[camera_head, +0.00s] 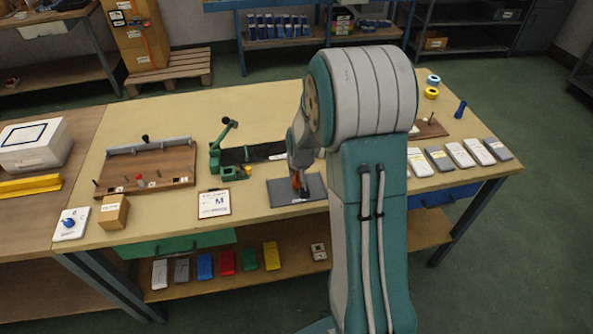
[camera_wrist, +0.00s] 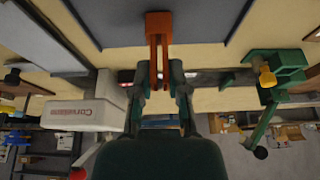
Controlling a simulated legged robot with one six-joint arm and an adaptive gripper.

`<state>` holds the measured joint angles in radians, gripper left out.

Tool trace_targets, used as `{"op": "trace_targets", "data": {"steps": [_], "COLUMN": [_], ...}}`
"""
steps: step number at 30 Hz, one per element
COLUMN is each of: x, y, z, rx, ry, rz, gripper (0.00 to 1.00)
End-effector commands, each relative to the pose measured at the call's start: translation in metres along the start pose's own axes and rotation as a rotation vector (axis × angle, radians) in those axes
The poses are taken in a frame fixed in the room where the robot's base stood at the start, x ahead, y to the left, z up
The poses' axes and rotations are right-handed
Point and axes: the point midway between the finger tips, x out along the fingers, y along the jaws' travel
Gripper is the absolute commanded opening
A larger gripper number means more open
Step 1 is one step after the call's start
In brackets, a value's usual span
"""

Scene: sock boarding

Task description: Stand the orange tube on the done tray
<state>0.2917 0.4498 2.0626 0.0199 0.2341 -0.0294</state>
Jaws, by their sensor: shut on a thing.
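The orange tube (camera_wrist: 158,24) is between the fingers of my gripper (camera_wrist: 161,76) in the wrist view, which are shut on it. Its wider end points away from the fingers, over a dark grey tray or mat (camera_wrist: 215,22). In the head view this flat grey tray (camera_head: 281,196) lies near the front edge of the workbench, with a small label on its front edge. My gripper (camera_head: 301,187) is just above it, and a bit of orange shows there. I cannot tell whether the tube touches the tray.
A clipboard (camera_head: 214,204) lies just left of the tray. A green lever press (camera_head: 216,160) stands behind. A wooden fixture board (camera_head: 145,170) is further left. Several grey and white flat pieces (camera_head: 460,154) lie on the right. My arm hides much of the bench's middle right.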

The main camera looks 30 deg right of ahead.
Motion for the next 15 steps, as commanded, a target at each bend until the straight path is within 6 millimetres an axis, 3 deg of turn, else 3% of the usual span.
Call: {"op": "trace_targets", "data": {"steps": [4,5,6,7,15], "x": [0.0018,0.0018,0.0016,0.0016,0.0015], "y": [-0.0003,-0.0003,-0.0004,-0.0004,-0.0003], "z": [0.001,0.0008,0.0007,0.0008,0.0007], "rx": [-0.001,-0.001,-0.001,-0.001,-0.001], "ry": [-0.001,-0.001,-0.001,-0.001,-0.001], "rz": [0.0,0.0,0.0,0.0,0.0], "gripper": [0.0,0.29,0.47,0.54,0.54]}}
